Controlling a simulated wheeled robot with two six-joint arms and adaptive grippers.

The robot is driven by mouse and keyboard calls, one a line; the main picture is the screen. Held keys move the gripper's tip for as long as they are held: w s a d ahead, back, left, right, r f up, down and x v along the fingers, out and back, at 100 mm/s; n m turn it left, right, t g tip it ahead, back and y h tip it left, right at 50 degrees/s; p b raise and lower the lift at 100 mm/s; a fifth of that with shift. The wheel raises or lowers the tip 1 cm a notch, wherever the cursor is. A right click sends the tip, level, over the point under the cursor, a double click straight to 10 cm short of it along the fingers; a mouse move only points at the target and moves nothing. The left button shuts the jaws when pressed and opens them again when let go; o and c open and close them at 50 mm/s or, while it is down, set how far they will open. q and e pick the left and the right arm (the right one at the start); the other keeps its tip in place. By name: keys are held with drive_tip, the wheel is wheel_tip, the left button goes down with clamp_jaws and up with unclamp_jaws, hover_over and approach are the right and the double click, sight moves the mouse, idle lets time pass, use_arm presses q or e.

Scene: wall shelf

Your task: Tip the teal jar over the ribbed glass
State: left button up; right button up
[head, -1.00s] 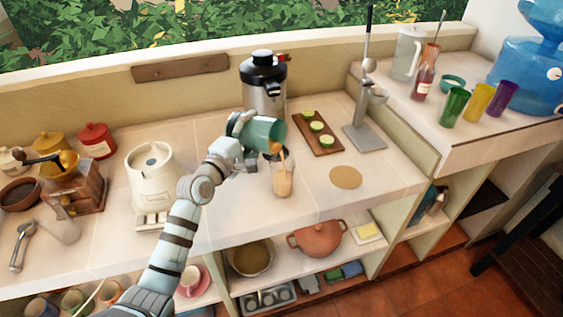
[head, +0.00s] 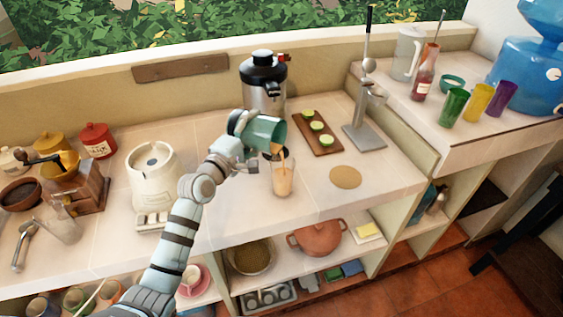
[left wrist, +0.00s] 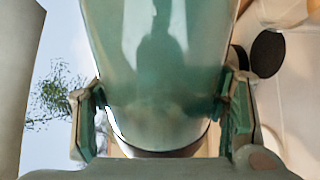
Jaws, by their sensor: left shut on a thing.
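The teal jar (head: 266,132) is held tilted in the air, its mouth turned down to the right. My left gripper (head: 240,140) is shut on it; in the left wrist view the jar (left wrist: 160,65) fills the space between the two fingers (left wrist: 160,115). The ribbed glass (head: 283,178) stands upright on the counter just below the jar's mouth. An orange-tan stream runs from the jar into the glass, which holds liquid of the same colour. My right gripper is not in view.
A steel urn (head: 263,85) stands behind the jar. A wooden board (head: 316,133) with lime halves and a metal press (head: 365,125) are to the right. A cream appliance (head: 153,175) is at left. A round cork mat (head: 345,177) lies on clear counter.

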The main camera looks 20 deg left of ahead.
use_arm(q)
drive_tip(key=shift+s+d+r+m+p, duration=0.1)
drive_tip(key=shift+d+r+m+p, duration=0.15)
drive_tip(key=shift+r+m+p, duration=0.25)
idle(0.7)
